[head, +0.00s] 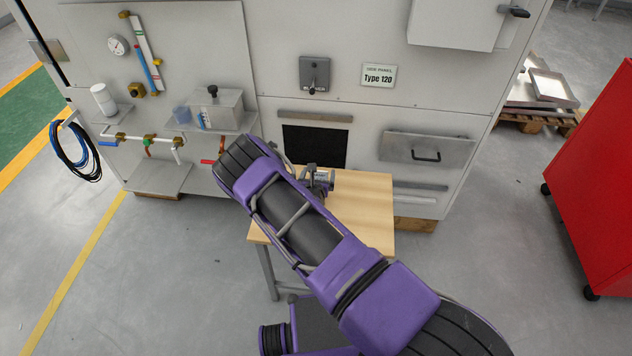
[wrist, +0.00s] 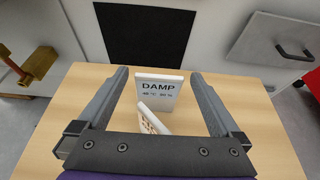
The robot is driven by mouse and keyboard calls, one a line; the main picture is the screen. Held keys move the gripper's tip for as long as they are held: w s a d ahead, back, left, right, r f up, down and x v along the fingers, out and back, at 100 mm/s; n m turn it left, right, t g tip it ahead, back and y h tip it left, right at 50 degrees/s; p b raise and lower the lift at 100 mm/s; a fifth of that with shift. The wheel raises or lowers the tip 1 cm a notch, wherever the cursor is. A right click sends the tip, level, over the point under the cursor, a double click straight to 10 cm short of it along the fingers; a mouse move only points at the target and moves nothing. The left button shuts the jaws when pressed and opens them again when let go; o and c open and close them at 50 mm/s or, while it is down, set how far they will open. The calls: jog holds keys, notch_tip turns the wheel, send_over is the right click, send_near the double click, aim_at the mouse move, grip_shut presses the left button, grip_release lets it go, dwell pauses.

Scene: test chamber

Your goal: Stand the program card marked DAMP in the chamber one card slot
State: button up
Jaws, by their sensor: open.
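The white card marked DAMP (wrist: 159,88) stands up on the wooden table in the wrist view, its printed face toward me. My gripper (wrist: 157,76) is open, with one finger on each side of the card and clear gaps between. In the head view my gripper (head: 320,180) is over the table, partly behind my arm. A pale piece with a ribbed, wood-coloured side (wrist: 150,120) lies tilted in front of the card; I cannot tell what it is. I cannot make out a card slot for certain.
The wooden table (head: 372,215) stands against the grey chamber wall (head: 350,30), below a dark panel (head: 316,142). A drawer-like panel with a handle (head: 427,149) is to its right. Pipes and valves (head: 150,140) project at left. A red cabinet (head: 600,180) stands far right. The table's right side is clear.

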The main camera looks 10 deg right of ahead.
jog(key=v, duration=1)
jog(key=shift+s+r+p, duration=0.15)
jog(key=shift+p, duration=0.25)
